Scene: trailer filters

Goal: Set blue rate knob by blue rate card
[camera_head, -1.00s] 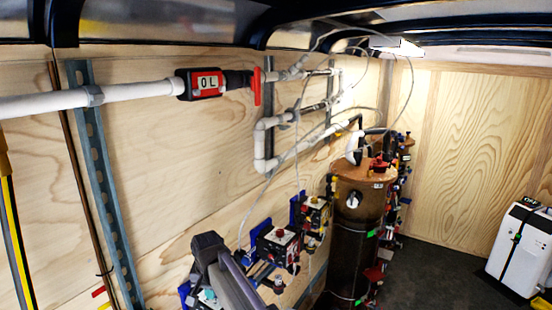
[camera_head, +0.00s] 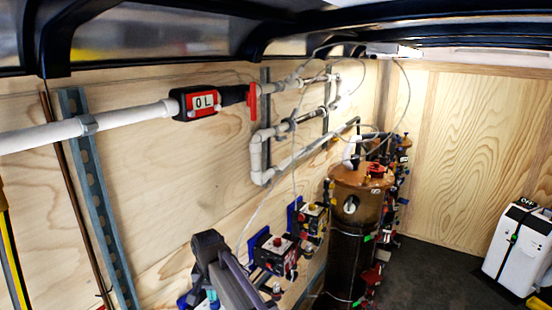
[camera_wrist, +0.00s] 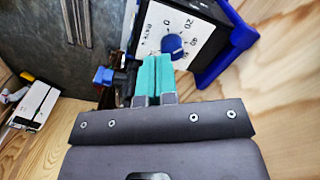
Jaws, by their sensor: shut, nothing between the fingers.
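In the wrist view a blue round knob (camera_wrist: 172,46) with a white pointer mark sits on a white numbered dial plate (camera_wrist: 196,30) on a dark box. My gripper (camera_wrist: 152,72) has teal fingertips, shut together with nothing between them. The fingertips appear just below the knob in the picture; I cannot tell whether they touch it. In the head view small dosing boxes (camera_head: 276,246) stand on the wooden wall, beyond my arm at the bottom. I cannot make out a blue rate card in either view.
A blue bracket (camera_wrist: 230,40) edges the dial box. A blue-handled valve (camera_wrist: 104,76) is close left of my fingertips. A brown tank (camera_head: 356,215) stands right of the boxes. White pipe with a red-framed display (camera_head: 203,101) runs along the wall. A white unit (camera_head: 518,248) stands far right.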

